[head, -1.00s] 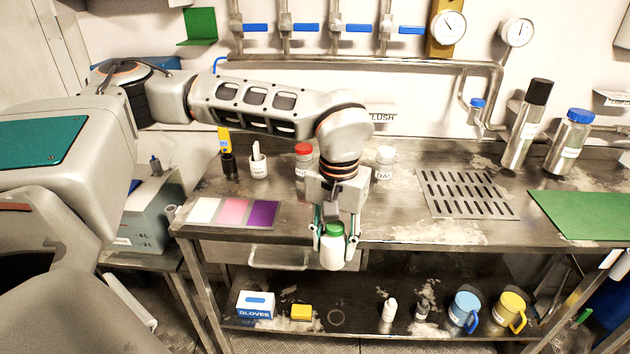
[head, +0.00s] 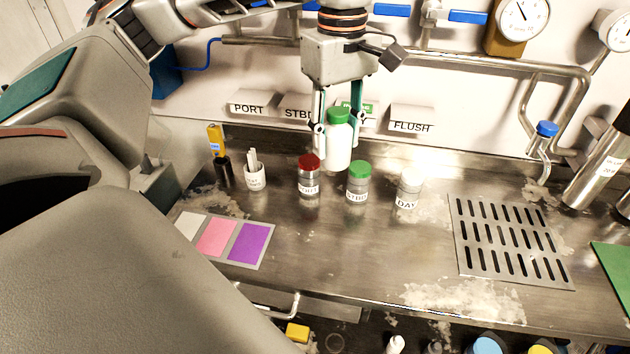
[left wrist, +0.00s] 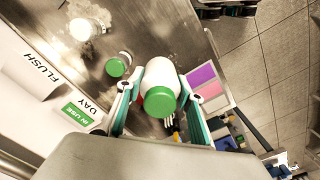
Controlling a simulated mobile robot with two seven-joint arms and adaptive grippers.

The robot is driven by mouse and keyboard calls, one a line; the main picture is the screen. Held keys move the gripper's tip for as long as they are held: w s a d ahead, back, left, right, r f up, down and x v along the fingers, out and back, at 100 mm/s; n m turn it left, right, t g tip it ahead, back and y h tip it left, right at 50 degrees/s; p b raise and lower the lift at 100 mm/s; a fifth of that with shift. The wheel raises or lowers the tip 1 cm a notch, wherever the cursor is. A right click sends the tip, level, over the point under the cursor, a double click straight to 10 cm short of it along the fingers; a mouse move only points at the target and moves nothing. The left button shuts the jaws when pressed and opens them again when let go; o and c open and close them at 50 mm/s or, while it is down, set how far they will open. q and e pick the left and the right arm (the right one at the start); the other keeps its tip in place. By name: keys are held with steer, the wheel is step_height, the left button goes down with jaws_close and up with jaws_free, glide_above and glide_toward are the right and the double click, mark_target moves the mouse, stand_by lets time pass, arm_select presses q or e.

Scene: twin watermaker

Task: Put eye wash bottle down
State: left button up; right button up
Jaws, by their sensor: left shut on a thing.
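The eye wash bottle (head: 338,150) is white with a green cap. My left gripper (head: 337,140) is shut on it and holds it upright above the back of the steel bench (head: 350,245). It also shows between the fingers in the left wrist view (left wrist: 160,85), cap towards the camera. In the head view it overlaps the space behind the red-capped jar (head: 308,185) and the green-capped jar (head: 358,185). I cannot tell its exact height over the bench. My right gripper is not in view.
A white-capped jar labelled DAY (head: 409,190) stands right of the green-capped jar. A cup with white sticks (head: 255,175), a yellow meter (head: 216,145), a colour card (head: 216,240) and a slotted drain plate (head: 510,240) are on the bench. Wall labels, including FLUSH (head: 411,120), stand behind. The bench's front middle is clear.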

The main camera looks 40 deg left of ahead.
arm_select(q)
steer(key=shift+w+a, duration=0.1)
step_height(320, 180, down, 16)
steer(key=shift+r+b, duration=0.2)
steer(key=shift+b, duration=0.6)
step_height(320, 180, down, 3)
steer(key=shift+f, duration=0.45)
steer(key=shift+f, duration=0.1)
steer(key=o, duration=1.2)
steer(key=shift+o, duration=0.2)
